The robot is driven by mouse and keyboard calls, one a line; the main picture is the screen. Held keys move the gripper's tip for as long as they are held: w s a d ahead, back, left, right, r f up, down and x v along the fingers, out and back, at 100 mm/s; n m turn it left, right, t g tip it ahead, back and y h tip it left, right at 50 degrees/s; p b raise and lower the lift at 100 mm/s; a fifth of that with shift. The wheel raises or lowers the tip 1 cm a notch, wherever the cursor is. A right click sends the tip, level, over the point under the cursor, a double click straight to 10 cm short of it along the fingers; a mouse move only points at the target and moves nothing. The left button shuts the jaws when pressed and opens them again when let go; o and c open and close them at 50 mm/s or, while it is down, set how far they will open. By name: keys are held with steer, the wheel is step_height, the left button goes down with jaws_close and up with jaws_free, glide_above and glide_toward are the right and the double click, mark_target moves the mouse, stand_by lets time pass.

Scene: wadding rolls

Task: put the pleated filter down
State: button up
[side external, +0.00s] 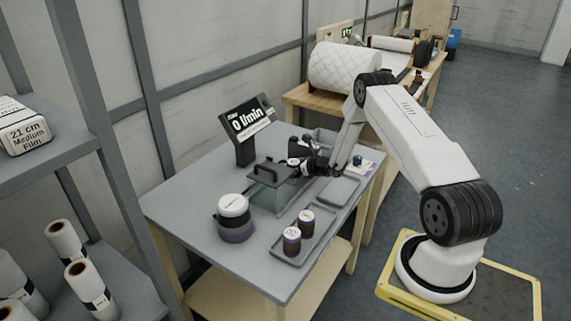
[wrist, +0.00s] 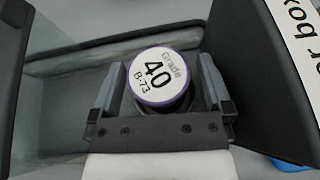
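The pleated filter (wrist: 158,75) has a round white top marked "Grade 40 B-73" with a purple rim. In the side view the filter (side external: 293,163) shows small and dark with a pale label in my gripper (side external: 303,162). My gripper is over the grey table, beside the box with a handled dark lid (side external: 268,173). In the wrist view a grey-walled recess lies behind the filter; whether the filter touches its floor is unclear.
A grey tray (side external: 317,246) holds two similar dark filters (side external: 306,222) at the table's front. A large white-lidded container (side external: 234,207) stands left of it. A display reading "0 l/min" (side external: 248,119) stands behind.

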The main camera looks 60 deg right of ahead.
steer(key=shift+r, duration=0.15)
steer(key=shift+r, duration=0.3)
steer(key=d+v, duration=0.1)
steer(key=v, duration=1)
steer(key=shift+s+a, duration=0.45)
steer(key=shift+a, duration=0.05)
steer(key=shift+a+r, duration=0.1)
